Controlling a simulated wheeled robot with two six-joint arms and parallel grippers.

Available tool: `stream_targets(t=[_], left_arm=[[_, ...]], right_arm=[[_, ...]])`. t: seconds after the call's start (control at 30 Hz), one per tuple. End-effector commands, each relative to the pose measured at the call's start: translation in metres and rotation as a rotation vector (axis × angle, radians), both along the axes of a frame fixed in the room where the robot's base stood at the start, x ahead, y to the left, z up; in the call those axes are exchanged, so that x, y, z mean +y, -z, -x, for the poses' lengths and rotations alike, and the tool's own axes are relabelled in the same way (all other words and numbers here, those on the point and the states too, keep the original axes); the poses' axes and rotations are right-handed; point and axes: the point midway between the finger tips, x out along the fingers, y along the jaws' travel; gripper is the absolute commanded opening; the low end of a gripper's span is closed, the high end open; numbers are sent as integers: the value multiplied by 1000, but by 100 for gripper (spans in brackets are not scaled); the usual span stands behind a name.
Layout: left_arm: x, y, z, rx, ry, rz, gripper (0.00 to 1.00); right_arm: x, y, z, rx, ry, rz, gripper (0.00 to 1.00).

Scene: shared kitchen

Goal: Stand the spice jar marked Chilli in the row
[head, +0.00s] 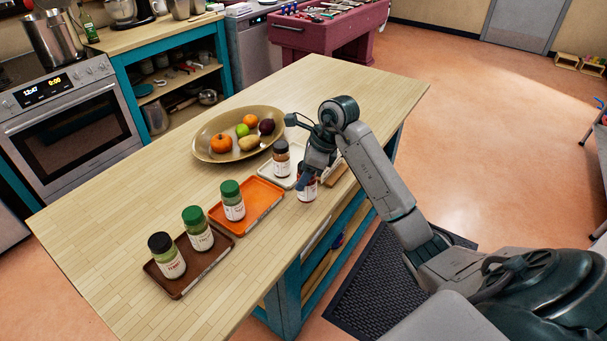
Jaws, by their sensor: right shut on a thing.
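My right gripper (308,174) is shut on a jar (307,190) with a pale label and dark reddish contents. The gripper hides its top. The jar is upright near the island's front edge, just in front of the white tray (271,176); I cannot tell whether it touches the wood. A brown-capped jar (281,162) stands on the white tray. A green-capped jar (233,205) stands on the orange tray (262,203). Another green-capped jar (199,235) and a black-capped jar (167,261) stand on the brown tray (183,288). The labels are too small to read surely.
A wide bowl (207,148) of fruit stands behind the trays. A small wooden board (338,175) lies right of the white tray, partly behind my arm. The wooden island top (340,82) is clear at its far end and left. A dark mat (372,285) lies on the floor.

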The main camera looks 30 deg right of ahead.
Motion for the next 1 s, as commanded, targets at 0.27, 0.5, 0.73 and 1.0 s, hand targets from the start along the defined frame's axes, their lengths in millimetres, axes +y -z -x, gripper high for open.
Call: stream_targets(t=[0.27,0.5,0.73,1.0], left_arm=[[-1,-17,0,0,0,1,36],[-1,-27,-1,-1,0,1,36],[-1,-24,-1,-1,0,1,36],[-1,-22,-1,-1,0,1,36]], right_arm=[[-5,12,-12,4,0,-1,18],[-5,36,-12,0,0,1,18],[-5,38,-12,-1,1,1,18],[-5,39,-12,0,0,1,68]])
